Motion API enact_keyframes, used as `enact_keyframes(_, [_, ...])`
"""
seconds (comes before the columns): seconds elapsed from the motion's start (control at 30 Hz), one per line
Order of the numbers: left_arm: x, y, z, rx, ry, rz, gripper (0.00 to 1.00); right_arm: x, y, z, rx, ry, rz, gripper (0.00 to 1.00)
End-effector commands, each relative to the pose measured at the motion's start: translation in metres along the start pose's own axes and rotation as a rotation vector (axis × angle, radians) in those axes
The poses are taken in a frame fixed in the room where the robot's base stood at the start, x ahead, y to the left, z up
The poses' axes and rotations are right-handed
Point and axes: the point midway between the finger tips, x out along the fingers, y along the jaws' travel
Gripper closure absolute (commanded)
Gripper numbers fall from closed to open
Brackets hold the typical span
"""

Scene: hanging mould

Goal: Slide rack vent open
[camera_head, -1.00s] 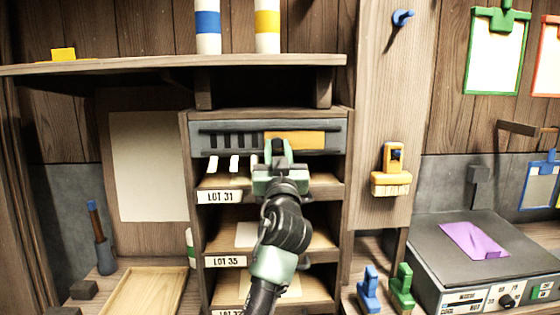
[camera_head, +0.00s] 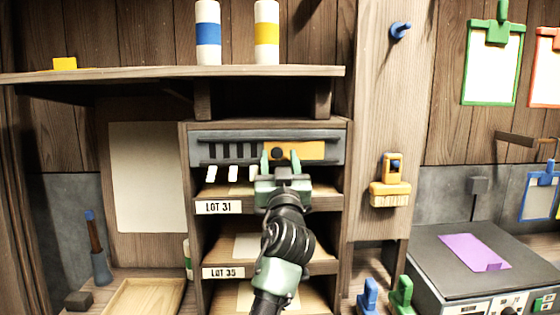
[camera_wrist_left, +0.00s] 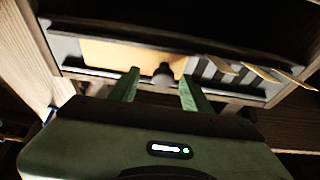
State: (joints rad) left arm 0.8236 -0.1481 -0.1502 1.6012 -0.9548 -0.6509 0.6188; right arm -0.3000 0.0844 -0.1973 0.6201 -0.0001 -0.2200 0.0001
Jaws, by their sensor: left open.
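The rack vent (camera_head: 225,150) is a grey panel across the top of the rack, with dark slots on its left. Its yellow-orange slide plate (camera_head: 305,151) covers the right part. A dark round knob (camera_head: 278,153) sits near the plate's left end. My left gripper (camera_head: 278,160) is open in front of the vent, its green fingers on either side of the knob. In the left wrist view the knob (camera_wrist_left: 163,75) stands between the open fingers (camera_wrist_left: 158,88), with gaps on both sides. The yellow plate (camera_wrist_left: 120,55) and slots show behind it. My right gripper is not in view.
Rack shelves with labels such as LOT 31 (camera_head: 219,207) lie below the vent. White strips (camera_head: 233,173) hang under the slots. A wooden shelf (camera_head: 130,74) with striped cylinders is above. An orange-handled brush (camera_head: 390,190) hangs on the post at right.

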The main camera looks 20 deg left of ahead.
Motion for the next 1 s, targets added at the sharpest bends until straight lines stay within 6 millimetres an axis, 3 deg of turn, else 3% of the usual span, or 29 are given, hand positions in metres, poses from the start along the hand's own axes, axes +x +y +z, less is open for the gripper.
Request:
enact_keyframes(0.43, [-0.068,0.003,0.003,-0.002,-0.002,0.004,0.52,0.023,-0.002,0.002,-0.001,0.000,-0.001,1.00])
enact_keyframes(0.87, [-0.076,0.003,0.001,0.000,-0.002,0.004,0.52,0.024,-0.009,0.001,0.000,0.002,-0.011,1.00])
enact_keyframes(0.97, [-0.080,0.000,0.013,0.003,-0.027,0.003,0.52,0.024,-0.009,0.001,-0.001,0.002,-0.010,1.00])
enact_keyframes(1.0, [-0.083,-0.003,0.025,0.006,-0.053,0.003,0.52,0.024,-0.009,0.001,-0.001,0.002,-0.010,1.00])
